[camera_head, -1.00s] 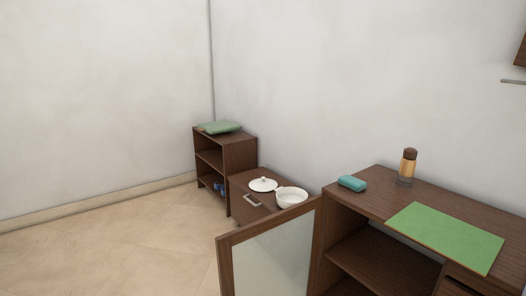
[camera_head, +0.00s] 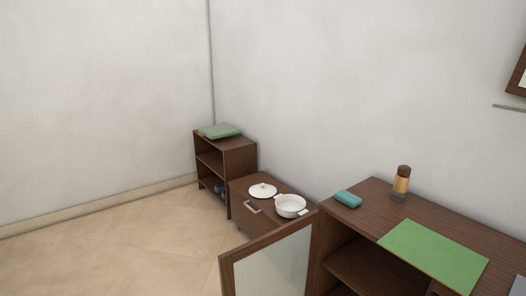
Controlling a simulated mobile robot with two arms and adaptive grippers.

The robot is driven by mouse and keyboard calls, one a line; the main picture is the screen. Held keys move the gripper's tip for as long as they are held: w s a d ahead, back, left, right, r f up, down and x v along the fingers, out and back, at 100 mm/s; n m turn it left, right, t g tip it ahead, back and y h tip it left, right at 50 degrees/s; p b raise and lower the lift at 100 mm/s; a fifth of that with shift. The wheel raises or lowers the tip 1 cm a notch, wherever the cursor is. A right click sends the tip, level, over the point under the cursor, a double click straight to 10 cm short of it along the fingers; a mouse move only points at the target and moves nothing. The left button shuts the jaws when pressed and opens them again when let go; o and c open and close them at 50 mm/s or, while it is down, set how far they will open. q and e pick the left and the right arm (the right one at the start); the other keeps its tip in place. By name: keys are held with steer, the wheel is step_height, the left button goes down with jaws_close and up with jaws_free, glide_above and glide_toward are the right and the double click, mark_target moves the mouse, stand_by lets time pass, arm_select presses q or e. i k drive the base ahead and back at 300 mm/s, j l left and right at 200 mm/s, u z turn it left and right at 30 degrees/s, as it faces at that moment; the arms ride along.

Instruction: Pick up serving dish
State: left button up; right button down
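A white round dish (camera_head: 291,205) with small side handles sits on top of a low brown cabinet (camera_head: 243,188) in the middle of the view. It looks open at the top. A white lid (camera_head: 262,190) with a knob lies just left of and behind it on the same cabinet. I cannot tell which of these the task calls the serving dish. Neither of my grippers is in view.
An open door with a glass panel (camera_head: 268,268) stands in front of the low cabinet. The larger cabinet at right holds a green mat (camera_head: 433,254), a teal block (camera_head: 348,199) and a shaker (camera_head: 401,184). A shelf (camera_head: 239,150) stands behind. Floor at left is clear.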

mark_target(288, 206)
steer(key=z, duration=0.8)
steer(key=i+j+z, duration=0.15)
steer(key=j+z, duration=0.3)
steer(key=j, duration=0.15)
steer(key=j+z, duration=0.45)
steer(key=j, duration=0.2)
steer(key=j+z, duration=0.4)
steer(key=j, duration=0.75)
steer(key=k+j+z, duration=0.1)
steer(key=j, duration=0.4)
steer(key=k+j, duration=0.15)
steer(key=j, duration=0.8)
steer(key=k+j+z, duration=0.1)
steer(key=j, duration=0.4)
steer(key=k+j, duration=0.1)
steer(key=k, duration=0.5)
